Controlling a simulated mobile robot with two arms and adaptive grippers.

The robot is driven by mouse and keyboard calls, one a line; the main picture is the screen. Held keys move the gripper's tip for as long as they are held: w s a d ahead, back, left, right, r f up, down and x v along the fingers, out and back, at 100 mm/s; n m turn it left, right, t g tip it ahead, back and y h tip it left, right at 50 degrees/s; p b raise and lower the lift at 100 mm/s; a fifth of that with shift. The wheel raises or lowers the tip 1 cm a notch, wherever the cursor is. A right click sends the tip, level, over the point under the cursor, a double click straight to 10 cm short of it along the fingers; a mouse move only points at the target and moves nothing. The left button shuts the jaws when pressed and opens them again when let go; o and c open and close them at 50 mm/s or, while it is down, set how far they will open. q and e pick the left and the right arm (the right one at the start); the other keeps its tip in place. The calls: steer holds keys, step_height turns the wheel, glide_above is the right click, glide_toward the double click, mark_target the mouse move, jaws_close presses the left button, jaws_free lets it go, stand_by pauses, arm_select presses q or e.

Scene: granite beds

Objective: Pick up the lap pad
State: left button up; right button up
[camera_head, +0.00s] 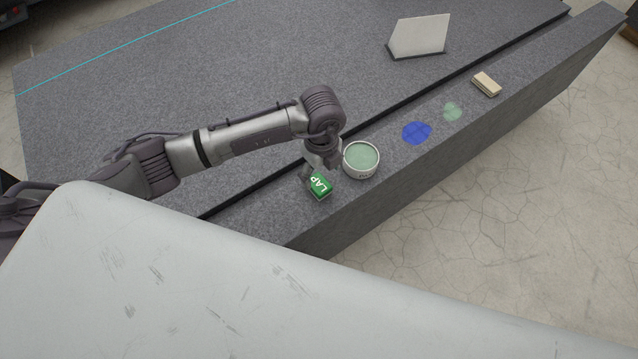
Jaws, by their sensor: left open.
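The lap pad (320,187) is a small green block with white letters "LAP" on it. It lies on the front granite ledge, close to the ledge's left end. My left gripper (314,172) points down right at the pad's upper edge and is open. Its fingers are small and partly hidden by the wrist, so I cannot tell whether they touch the pad. My right gripper is not in view.
A round tub (361,159) of pale green paste stands close right of the gripper. Along the ledge (540,75) lie a blue smear (416,132), a green smear (452,112) and a beige block (487,84). A grey angled plate (420,35) sits on the larger bed behind.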

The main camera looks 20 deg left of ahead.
mark_target(319, 183)
arm_select(q)
steer(key=shift+w+a+f+p, duration=0.1)
steer(key=shift+a+f+p, duration=0.05)
steer(key=shift+f, duration=1.65)
steer(key=shift+w+a+f+p, duration=0.1)
steer(key=shift+a+f+p, duration=0.05)
steer(key=shift+f, duration=1.6)
steer(key=c, duration=1)
steer(key=shift+r, duration=0.1)
steer(key=shift+r, duration=0.55)
step_height(319, 183, up, 3)
steer(key=shift+f, duration=0.15)
steer(key=s+d+r, duration=0.2)
steer(key=s, duration=0.1)
steer(key=s+d+r, duration=0.1)
steer(key=s+r, duration=0.1)
steer(key=s, duration=0.2)
steer(key=s+d+r+b, duration=0.1)
steer(key=s+d+r, duration=0.1)
steer(key=s+r, duration=0.1)
steer(key=shift+s+d, duration=0.2)
steer(key=shift+d, duration=0.15)
